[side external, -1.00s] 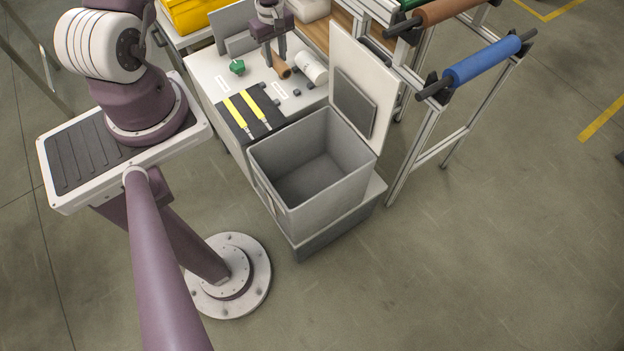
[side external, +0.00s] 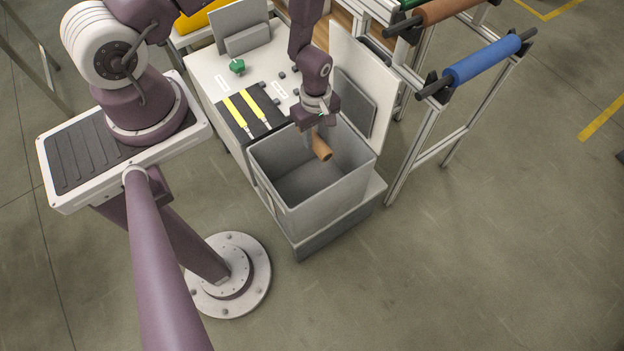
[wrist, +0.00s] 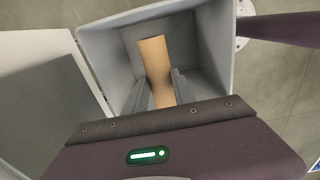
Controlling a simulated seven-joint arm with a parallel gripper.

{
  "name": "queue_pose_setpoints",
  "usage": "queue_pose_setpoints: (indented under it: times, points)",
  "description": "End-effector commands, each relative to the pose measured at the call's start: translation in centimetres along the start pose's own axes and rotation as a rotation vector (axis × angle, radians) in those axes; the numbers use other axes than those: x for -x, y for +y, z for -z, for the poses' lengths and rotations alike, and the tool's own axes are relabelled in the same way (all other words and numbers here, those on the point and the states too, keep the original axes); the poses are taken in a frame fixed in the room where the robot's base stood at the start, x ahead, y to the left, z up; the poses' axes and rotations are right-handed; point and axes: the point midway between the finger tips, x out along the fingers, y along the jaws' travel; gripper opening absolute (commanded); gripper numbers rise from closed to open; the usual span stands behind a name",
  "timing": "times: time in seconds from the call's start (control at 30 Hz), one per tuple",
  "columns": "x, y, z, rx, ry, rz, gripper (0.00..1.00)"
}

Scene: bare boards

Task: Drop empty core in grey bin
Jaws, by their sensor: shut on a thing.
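The empty core (side external: 321,147) is a short brown cardboard tube. My gripper (side external: 312,138) is shut on it and holds it over the mouth of the grey bin (side external: 332,198), near the bin's back side. In the wrist view the core (wrist: 154,62) lies between my two fingers (wrist: 160,92), with the inside of the grey bin (wrist: 205,52) beyond it.
A rack with a blue roll (side external: 482,62) and a brown roll (side external: 440,12) stands to the right.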

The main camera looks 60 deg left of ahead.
Motion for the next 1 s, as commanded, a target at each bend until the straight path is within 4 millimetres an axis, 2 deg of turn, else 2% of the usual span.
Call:
queue_pose_setpoints:
  times: [0.13, 0.4, 0.5, 0.8, 0.83, 0.93, 1.0]
  points:
    - [-0.9, -0.5, -0.7, 0.0, 0.001, 0.001, 0.0]
    - [-4.8, -0.4, -0.6, -0.001, 0.001, 0.0, 0.0]
    - [-5.6, -0.4, -0.6, -0.001, 0.001, -0.001, 0.0]
    - [-6.0, -0.4, -0.6, -0.001, 0.001, 0.0, 0.0]
    - [-6.0, -0.4, -0.6, -0.001, 0.001, 0.0, 0.33]
    - [-6.0, -0.4, -0.6, -0.001, 0.001, 0.0, 0.52]
    - [-6.0, -0.4, -0.6, -0.001, 0.001, 0.0, 0.56]
